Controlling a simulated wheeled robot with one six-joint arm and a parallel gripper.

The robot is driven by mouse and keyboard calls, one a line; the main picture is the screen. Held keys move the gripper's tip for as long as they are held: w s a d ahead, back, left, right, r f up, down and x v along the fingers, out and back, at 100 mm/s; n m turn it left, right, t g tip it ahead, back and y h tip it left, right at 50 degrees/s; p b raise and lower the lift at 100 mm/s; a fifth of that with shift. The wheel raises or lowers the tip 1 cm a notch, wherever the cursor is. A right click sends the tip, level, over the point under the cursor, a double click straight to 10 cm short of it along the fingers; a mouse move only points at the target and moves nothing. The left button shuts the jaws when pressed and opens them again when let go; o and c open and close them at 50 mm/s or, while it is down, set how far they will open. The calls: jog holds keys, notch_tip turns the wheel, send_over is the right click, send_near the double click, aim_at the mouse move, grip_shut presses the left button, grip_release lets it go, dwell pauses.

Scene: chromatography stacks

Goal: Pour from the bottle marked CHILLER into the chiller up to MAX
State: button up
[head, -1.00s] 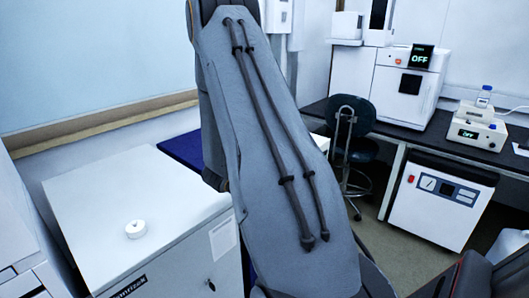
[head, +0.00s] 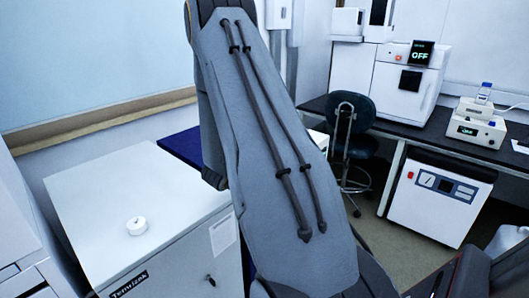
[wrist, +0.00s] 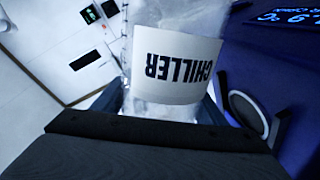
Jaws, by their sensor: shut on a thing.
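The clear bottle marked CHILLER (wrist: 178,68) is in the wrist view, with its white label reading upside down there. My gripper (wrist: 160,108) is shut on the bottle, one dark finger at each side. The bottle's mouth is beyond the top edge and its contents are hard to make out. A dark blue body, which looks like the chiller (wrist: 245,70), is at the right, with a lit blue temperature display and a round pale-rimmed part. Bottle and blue body overlap in the picture; I cannot tell if they touch. In the head view my arm hides the gripper and bottle.
A white cabinet (head: 120,190) stands at the left with a small white round cap (head: 137,226) on top. A blue surface (head: 182,146) shows behind my arm. A dark stool (head: 350,125) and a bench (head: 440,138) with instruments are at the right, a white unit (head: 440,200) below.

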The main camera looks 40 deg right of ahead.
jog(key=shift+f+n, duration=0.2)
jog(key=shift+n, duration=0.1)
jog(key=shift+f, duration=0.1)
jog(key=shift+f+n+g+p, duration=0.3)
jog(key=shift+f+n+p, duration=0.1)
jog(key=shift+n, duration=0.1)
dwell(0.4)
jog(key=shift+f+n, duration=0.35)
jog(key=shift+n, duration=0.15)
jog(key=shift+f, duration=0.15)
jog(key=shift+f+n+g+p, duration=0.15)
jog(key=shift+n+g+p, duration=0.2)
jog(key=shift+n, duration=0.15)
jog(key=shift+f, duration=0.1)
jog(key=shift+w, duration=0.1)
dwell(0.4)
